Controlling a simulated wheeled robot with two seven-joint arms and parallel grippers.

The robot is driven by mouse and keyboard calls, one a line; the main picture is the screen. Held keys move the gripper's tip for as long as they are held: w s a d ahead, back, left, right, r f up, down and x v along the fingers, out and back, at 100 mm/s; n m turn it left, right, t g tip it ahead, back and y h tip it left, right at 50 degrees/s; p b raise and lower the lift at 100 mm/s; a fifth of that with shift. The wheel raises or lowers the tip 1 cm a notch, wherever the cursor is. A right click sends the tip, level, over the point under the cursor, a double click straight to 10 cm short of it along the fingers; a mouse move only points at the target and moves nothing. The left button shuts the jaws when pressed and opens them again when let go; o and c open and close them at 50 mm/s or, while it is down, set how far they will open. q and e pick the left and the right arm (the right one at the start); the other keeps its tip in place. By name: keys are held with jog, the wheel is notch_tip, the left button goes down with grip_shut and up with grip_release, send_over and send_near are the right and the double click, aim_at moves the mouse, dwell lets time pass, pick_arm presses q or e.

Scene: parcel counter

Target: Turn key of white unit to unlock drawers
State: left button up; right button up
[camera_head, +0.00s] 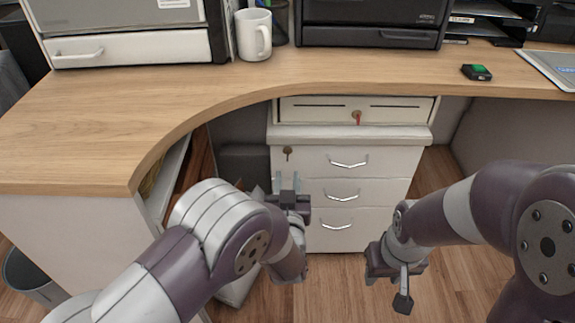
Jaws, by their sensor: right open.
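The white unit (385,160) is a drawer cabinet under the desk, with several silver-handled drawers, all shut. A small brass-coloured key (288,152) sits in the lock at the upper left of its front. A second key with a red part (357,118) is in the shallow drawer (320,107) above the unit. My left gripper (288,183) is in front of the unit's left side, just below the brass-coloured key in the picture; I cannot tell its opening or whether it touches anything. My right gripper (390,268) is open, low in front of the unit's right side, apart from both keys.
The curved wooden desk (110,125) overhangs the unit and runs along the left. On it are a white mug (253,35), a black device with a green top (476,72) and dark equipment (372,18). A bin (28,275) stands at lower left. Floor shows between my arms.

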pick_arm(q)
jog(key=w+b, duration=0.2)
jog(key=w, duration=0.5)
jog(key=shift+w+b, duration=0.3)
jog(key=shift+b, duration=0.05)
grip_shut()
